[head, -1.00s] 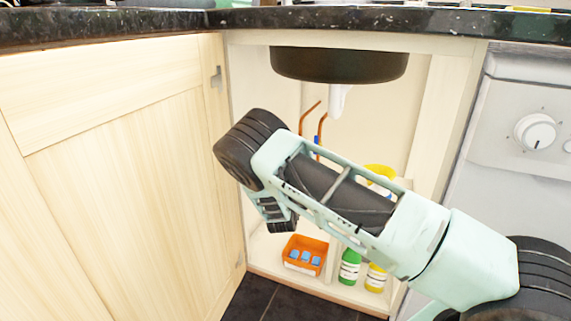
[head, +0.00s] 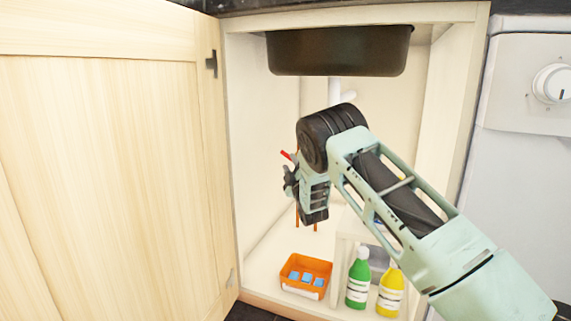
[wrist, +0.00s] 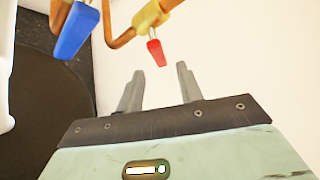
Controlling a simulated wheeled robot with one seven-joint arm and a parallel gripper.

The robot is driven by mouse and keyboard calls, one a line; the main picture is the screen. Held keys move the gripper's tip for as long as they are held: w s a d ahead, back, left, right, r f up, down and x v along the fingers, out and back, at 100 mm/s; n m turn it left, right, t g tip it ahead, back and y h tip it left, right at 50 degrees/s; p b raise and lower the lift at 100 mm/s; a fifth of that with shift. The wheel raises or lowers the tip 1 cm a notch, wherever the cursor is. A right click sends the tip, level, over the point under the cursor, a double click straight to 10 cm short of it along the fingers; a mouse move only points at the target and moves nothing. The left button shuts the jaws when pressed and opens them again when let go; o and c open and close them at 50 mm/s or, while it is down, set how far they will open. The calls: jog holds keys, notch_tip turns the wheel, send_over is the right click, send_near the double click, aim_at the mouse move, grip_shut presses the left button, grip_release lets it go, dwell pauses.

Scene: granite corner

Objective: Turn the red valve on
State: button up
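The red valve's handle (wrist: 156,52) hangs from a brass valve body (wrist: 150,17) on a copper pipe in the wrist view. It points down toward the gap between my fingertips. In the head view the red handle (head: 287,155) shows just above my gripper (head: 290,183), partly hidden by my arm. My gripper (wrist: 159,72) is open, its two fingers apart with nothing between them. The red handle looks just beyond the fingertips; I cannot tell whether they touch. The valve's far side is hidden.
A blue valve handle (wrist: 75,30) hangs left of the red one. A dark sink basin (head: 340,50) is overhead. An orange bin (head: 305,275) with blue blocks, a green bottle (head: 358,278) and a yellow bottle (head: 391,290) stand below. The cabinet door (head: 110,160) is open at left.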

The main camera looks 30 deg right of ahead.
aim_at(286, 156)
jog(key=b+x, duration=0.2)
jog(key=x, duration=0.3)
jog(key=shift+w+f+b, duration=0.1)
jog(key=shift+w+b, duration=0.05)
jog(key=shift+b, duration=0.25)
jog(key=shift+w+d+r, duration=0.1)
jog(key=shift+w+r, duration=0.2)
jog(key=shift+w, duration=0.1)
grip_shut()
